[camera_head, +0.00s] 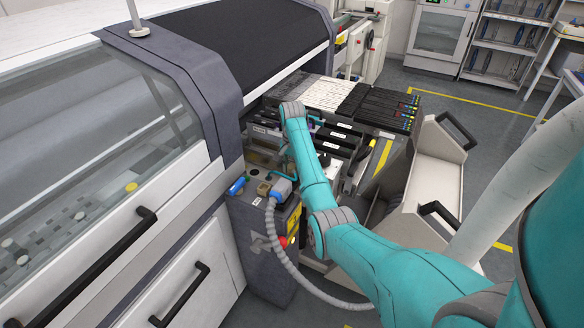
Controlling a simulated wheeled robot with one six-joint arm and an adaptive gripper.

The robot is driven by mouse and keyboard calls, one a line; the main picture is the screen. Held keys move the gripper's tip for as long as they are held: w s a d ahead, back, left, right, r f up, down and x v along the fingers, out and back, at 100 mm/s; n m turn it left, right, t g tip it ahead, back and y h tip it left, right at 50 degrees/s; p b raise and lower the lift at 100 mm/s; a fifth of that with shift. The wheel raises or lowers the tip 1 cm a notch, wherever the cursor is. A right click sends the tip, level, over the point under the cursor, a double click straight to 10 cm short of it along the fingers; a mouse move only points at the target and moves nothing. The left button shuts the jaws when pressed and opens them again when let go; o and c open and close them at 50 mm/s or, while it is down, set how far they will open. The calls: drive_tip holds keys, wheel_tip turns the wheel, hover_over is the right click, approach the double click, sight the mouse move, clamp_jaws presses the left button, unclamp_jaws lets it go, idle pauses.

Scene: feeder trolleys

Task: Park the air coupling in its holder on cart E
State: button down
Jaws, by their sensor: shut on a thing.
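My arm reaches in from the lower right, and its wrist is over the inner side of a feeder trolley (381,173). My gripper (285,152) is low beside the trolley's dark front, mostly hidden behind my arm. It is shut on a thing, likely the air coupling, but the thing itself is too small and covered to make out. A grey plug (281,188) with a ribbed hose (292,262) stands on top of a dark post (257,232). A blue cylindrical fitting (237,186) lies at the post's left edge. I cannot make out the holder or a cart letter.
The machine with its glass cover (85,130) and black handles fills the left. White and black feeders (345,98) sit in a row on the trolley. Open floor (480,135) lies beyond.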

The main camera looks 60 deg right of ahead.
drive_tip(key=shift+f, duration=1.55)
idle(1.0)
drive_tip(key=c, duration=0.7)
unclamp_jaws()
drive_tip(key=shift+r, duration=3.75)
